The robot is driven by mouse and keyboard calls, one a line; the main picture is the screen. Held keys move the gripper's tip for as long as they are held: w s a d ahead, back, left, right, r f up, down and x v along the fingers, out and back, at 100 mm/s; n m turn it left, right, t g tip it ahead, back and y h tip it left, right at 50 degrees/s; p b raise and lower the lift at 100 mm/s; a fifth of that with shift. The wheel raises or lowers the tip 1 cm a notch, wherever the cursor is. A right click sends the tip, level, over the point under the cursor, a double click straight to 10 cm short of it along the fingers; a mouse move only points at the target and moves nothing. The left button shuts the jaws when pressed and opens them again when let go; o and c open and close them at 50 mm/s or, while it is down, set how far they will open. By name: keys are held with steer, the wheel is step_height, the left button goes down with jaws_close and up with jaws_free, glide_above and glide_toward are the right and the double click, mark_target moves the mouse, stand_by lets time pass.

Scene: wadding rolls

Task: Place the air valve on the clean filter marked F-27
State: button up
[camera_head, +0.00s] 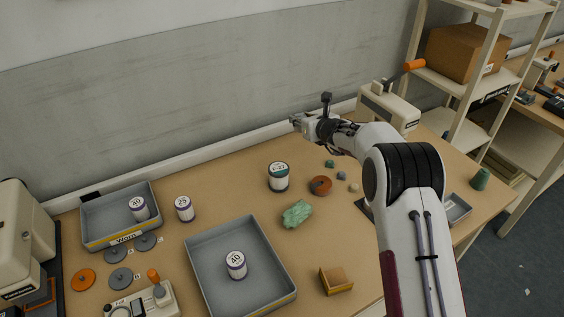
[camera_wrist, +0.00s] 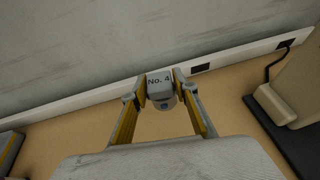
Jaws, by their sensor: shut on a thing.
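My gripper (camera_head: 297,121) is raised above the back of the bench, near the wall. In the wrist view, its fingers are shut on a small grey block-like piece marked "No. 4" (camera_wrist: 160,86), which I take as the air valve. The piece has a rounded lower part with a dark spot. A white canister with a dark green band (camera_head: 278,177) stands upright on the bench, below and left of my gripper. Its label seems to read F-27. My gripper is apart from it.
Canisters marked 40 and 25 stand at left: one in the "Worn" tray (camera_head: 122,238), one beside it (camera_head: 184,209), one in the grey tray (camera_head: 205,250). A green lump (camera_head: 297,214) and brown disc (camera_head: 320,185) lie near the banded canister. A cream machine (camera_head: 388,108) stands behind.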

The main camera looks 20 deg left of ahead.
steer(key=s+a+r+y, duration=0.1)
steer(key=s+a+r, duration=0.2)
steer(key=s+r, duration=0.4)
steer(key=s+f+n+g, duration=0.1)
steer(key=s, duration=0.7)
steer(key=shift+n+y, duration=0.3)
steer(key=shift+s+f, duration=0.1)
steer(key=shift+f, duration=0.05)
glide_above(279, 169)
steer(key=shift+f, duration=3.1)
steer(key=shift+f, duration=1.85)
steer(key=shift+f, duration=0.1)
